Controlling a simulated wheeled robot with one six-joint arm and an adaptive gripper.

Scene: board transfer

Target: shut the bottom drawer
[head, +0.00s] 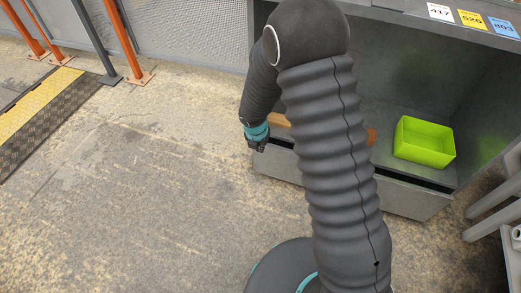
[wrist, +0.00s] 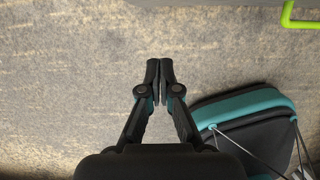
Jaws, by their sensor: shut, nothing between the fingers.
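The bottom drawer (head: 405,199) is a grey front low on the grey cabinet. A narrow dark gap shows behind its top edge, so it seems to stand slightly out; my arm covers its middle. My gripper (head: 257,146) hangs at the left end of the drawer front in the head view.
A bright green bin (head: 424,142) stands on the cabinet's shelf, with a brown object (head: 371,136) partly hidden behind my arm. Number labels (head: 471,18) line the top edge. Orange posts (head: 128,45) and a yellow-black ramp (head: 35,105) are at left. The floor left of the cabinet is clear.

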